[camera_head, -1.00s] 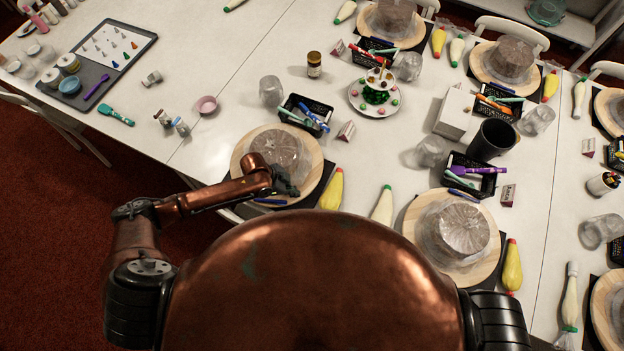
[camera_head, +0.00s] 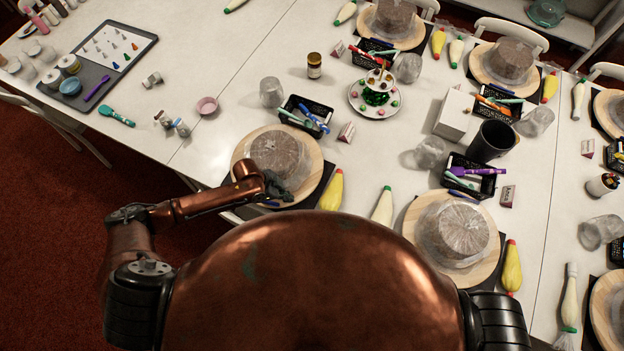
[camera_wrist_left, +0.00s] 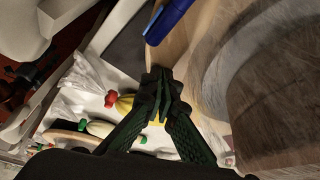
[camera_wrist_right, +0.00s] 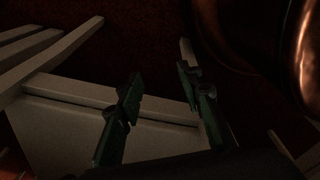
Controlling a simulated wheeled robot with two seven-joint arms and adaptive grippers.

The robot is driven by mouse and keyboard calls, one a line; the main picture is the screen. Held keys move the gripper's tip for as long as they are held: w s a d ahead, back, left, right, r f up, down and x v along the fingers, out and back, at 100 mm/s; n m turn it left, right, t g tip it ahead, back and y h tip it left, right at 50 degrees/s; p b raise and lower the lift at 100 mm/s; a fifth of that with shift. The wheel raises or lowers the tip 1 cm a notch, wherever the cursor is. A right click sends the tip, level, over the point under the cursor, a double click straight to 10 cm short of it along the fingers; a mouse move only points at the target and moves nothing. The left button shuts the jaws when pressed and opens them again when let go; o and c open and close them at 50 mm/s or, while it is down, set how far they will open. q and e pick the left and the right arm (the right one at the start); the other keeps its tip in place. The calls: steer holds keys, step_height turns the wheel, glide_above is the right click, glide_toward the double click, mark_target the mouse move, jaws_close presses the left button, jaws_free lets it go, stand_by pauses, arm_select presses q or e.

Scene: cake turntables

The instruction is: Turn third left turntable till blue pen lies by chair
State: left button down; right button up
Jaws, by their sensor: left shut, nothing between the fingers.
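A round wooden turntable (camera_head: 309,157) with a wrapped brown cake (camera_head: 278,152) stands at the near left of the table. My left gripper (camera_head: 279,188) is low at the turntable's near side, between the cake and the near rim. In the left wrist view its fingers (camera_wrist_left: 163,100) are shut and empty. The blue pen (camera_wrist_left: 167,22) shows there just beyond the fingertips, over the wooden board, with a small gap in the picture. In the head view the pen is mostly hidden by my gripper. My right gripper (camera_wrist_right: 160,88) is open and empty, below a pale chair or table part.
A yellow-bodied piping bag (camera_head: 332,190) lies just right of the turntable. Another turntable (camera_head: 486,266) with a wrapped cake is to the right. A white chair (camera_head: 62,125) stands at the table's left edge.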

stand_by(0.3)
